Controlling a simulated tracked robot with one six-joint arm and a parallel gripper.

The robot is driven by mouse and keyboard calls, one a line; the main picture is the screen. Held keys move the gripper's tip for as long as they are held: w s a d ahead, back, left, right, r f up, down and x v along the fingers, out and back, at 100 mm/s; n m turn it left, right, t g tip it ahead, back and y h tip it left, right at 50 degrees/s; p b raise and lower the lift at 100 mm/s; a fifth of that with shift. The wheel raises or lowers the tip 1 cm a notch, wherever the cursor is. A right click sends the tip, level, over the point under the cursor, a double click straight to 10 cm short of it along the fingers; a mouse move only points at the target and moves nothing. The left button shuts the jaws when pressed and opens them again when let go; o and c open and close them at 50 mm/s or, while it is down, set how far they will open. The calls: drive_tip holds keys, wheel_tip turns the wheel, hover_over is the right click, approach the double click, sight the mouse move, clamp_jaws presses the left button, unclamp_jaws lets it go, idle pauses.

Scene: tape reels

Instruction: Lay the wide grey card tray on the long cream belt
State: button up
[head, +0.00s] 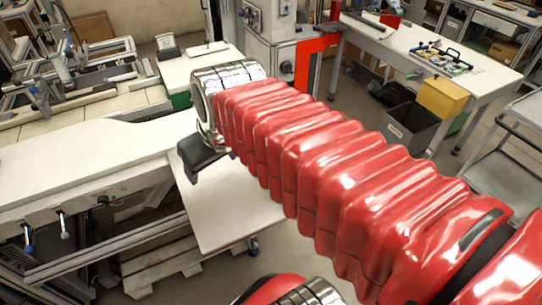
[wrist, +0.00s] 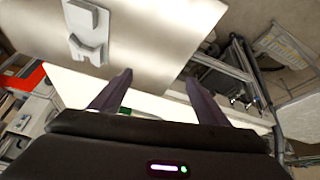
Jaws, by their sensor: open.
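A pale grey slotted holder (wrist: 90,35), which looks like the card tray, sits on a broad white tabletop (wrist: 155,35) at the upper left of the wrist view. In the head view this tabletop (head: 240,205) is partly covered by my red-sleeved arm, and the holder is hidden. The long cream belt (head: 75,155) runs in from the left in the head view. A pale strip below the tabletop in the wrist view looks like its end (wrist: 70,85). My gripper (wrist: 158,90) is open and empty, apart from the holder; its dark body (head: 200,160) shows at the belt's right end.
Levers (head: 62,225) hang on the belt's near side. A smaller table (head: 205,62) with a small pale and black object (head: 167,45) stands behind. A red post (head: 315,60) and a grey bin (head: 410,125) are farther right. Much of the belt top looks bare.

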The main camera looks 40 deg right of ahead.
drive_tip(key=o, duration=0.7)
drive_tip(key=shift+m+g+h, duration=0.4)
drive_tip(key=shift+m+h, duration=0.1)
drive_tip(key=shift+h, duration=0.2)
drive_tip(key=w+d+r, duration=0.1)
drive_tip(key=d, duration=0.4)
drive_tip(key=w+d+r, duration=0.1)
drive_tip(key=d, duration=0.4)
drive_tip(key=w+d+r, duration=0.1)
drive_tip(key=d, duration=0.4)
drive_tip(key=shift+w+d, duration=0.2)
drive_tip(key=shift+d, duration=0.2)
drive_tip(key=shift+o, duration=0.2)
drive_tip(key=shift+m+g+y, duration=0.3)
drive_tip(key=shift+m+y, duration=0.2)
drive_tip(key=shift+m, duration=0.3)
drive_tip(key=s+d+f, duration=0.3)
drive_tip(key=shift+s+d+f, duration=0.1)
drive_tip(key=shift+d+f, duration=0.05)
drive_tip(key=shift+d, duration=0.1)
drive_tip(key=x, duration=0.8)
drive_tip(key=shift+f, duration=0.25)
drive_tip(key=shift+w, duration=0.2)
drive_tip(key=shift+x, duration=2.55)
